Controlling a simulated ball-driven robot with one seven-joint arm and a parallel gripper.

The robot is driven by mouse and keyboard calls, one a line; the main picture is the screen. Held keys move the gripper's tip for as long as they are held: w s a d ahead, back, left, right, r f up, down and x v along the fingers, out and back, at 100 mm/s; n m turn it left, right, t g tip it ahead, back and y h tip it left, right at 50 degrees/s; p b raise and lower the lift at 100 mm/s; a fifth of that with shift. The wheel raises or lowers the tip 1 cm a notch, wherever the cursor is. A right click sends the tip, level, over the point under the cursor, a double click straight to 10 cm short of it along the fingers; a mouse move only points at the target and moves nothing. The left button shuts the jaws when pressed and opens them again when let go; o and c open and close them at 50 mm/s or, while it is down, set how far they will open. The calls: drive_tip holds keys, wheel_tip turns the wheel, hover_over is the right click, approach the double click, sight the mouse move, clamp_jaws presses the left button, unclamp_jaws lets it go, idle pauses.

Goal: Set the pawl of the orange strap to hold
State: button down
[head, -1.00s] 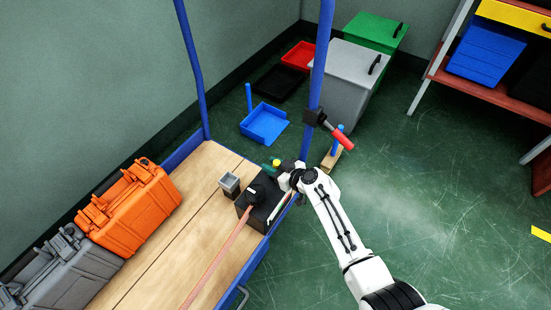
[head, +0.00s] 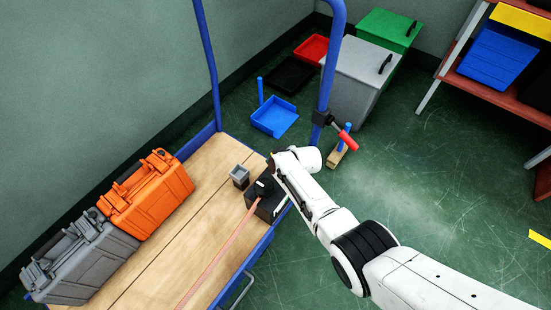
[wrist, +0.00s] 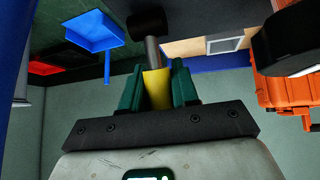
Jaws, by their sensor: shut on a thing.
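The orange strap (head: 224,250) shows pale orange in the head view and runs along the wooden cart deck to a black ratchet block (head: 262,207) at the deck's right edge. In the wrist view, the green fingers of my gripper (wrist: 157,86) are shut on a yellow grip (wrist: 156,90). A grey shaft (wrist: 151,50) joins this grip to a black cylindrical piece (wrist: 147,24). I cannot tell whether this lever is the pawl's. My arm hides the gripper and grip in the head view.
A small grey open box (head: 239,176) stands beside the ratchet block. Orange (head: 146,194) and grey (head: 80,258) cases line the deck's left side. A blue cart post (head: 326,90) carries a red-handled clamp (head: 346,139) near my arm. Open floor lies to the right.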

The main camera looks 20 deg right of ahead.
drive_tip(key=c, duration=0.9)
unclamp_jaws()
drive_tip(key=p+v, duration=0.7)
drive_tip(key=v, duration=0.3)
drive_tip(key=shift+s+d+r, duration=0.15)
drive_tip(key=shift+s+r, duration=0.05)
drive_tip(key=shift+r, duration=0.05)
drive_tip(key=s+d+r+m+g+h, duration=0.1)
drive_tip(key=s+d+r+m+g, duration=0.3)
drive_tip(key=s, duration=0.8)
drive_tip(key=s+d+r+h, duration=0.15)
drive_tip(key=s+r, duration=0.45)
drive_tip(key=s, duration=0.6)
drive_tip(key=s+d+r+m+g+h, duration=0.1)
drive_tip(key=s+d+r+m+g, duration=0.2)
drive_tip(key=s, duration=1)
drive_tip(key=shift+n+y, duration=0.25)
drive_tip(key=shift+n, duration=0.35)
drive_tip(key=r+p, duration=1.5)
drive_tip(key=shift+w+a+r, duration=0.1)
drive_tip(key=shift+w+r, duration=0.1)
drive_tip(key=shift+w, duration=0.15)
